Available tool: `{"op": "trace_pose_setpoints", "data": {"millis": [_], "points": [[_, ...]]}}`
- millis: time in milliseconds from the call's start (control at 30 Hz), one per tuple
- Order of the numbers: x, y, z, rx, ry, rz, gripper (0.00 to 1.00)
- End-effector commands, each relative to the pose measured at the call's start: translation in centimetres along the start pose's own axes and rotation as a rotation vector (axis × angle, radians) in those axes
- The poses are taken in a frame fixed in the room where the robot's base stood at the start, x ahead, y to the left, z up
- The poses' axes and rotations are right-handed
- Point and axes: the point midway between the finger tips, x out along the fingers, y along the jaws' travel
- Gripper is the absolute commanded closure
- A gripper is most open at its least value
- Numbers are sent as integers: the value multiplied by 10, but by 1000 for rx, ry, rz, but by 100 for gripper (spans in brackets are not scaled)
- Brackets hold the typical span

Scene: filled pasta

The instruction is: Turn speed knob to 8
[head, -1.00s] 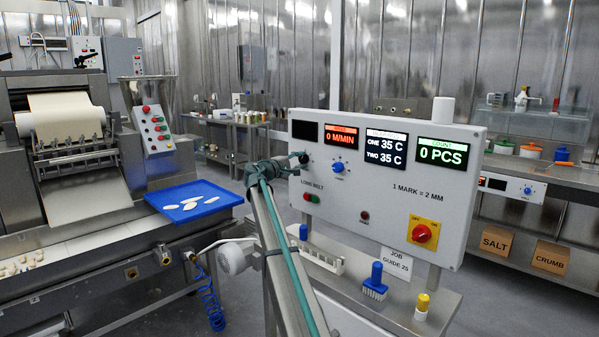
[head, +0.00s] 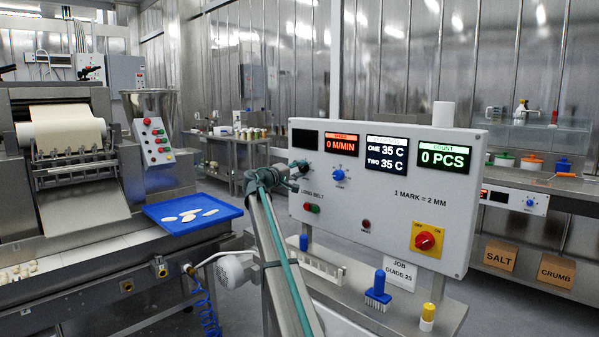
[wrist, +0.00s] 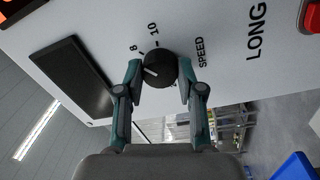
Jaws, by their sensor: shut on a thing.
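The black speed knob (wrist: 161,67) is in the middle of the wrist view, between the two fingers of my gripper (wrist: 162,78). My gripper is shut on it, with a finger on each side. A short white line on the knob lies on its left part, below the printed 8; the exact reading is hard to tell. The numbers 8 and 10 show above left of the knob, and SPEED stands to its right. In the head view my gripper (head: 285,174) is at the left edge of the white control panel (head: 400,218), with the knob (head: 303,167) partly hidden.
The panel's red speed display (head: 341,144) reads 0 M/MIN. A blue knob (head: 339,175), green and red buttons (head: 311,208) and a red-on-yellow switch (head: 427,240) are on the same panel. A blue-handled brush (head: 378,290) stands on the shelf below.

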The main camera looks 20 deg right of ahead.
Motion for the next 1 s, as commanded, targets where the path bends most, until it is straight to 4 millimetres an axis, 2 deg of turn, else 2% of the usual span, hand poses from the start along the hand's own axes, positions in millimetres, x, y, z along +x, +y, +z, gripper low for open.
{"op": "trace_pose_setpoints", "data": {"millis": [100,133,267,300,667,833,1000], "points": [[0,0,0,-1,-1,-1,97],[0,0,1,-1,-1,-1,61],[0,0,0,-1,-1,-1,39],[0,0,0,-1,-1,0,37],[-3,0,0,-2,0,0,37],[-22,0,1,-2,1,0,37],[-54,0,2,-2,1,0,37]]}}
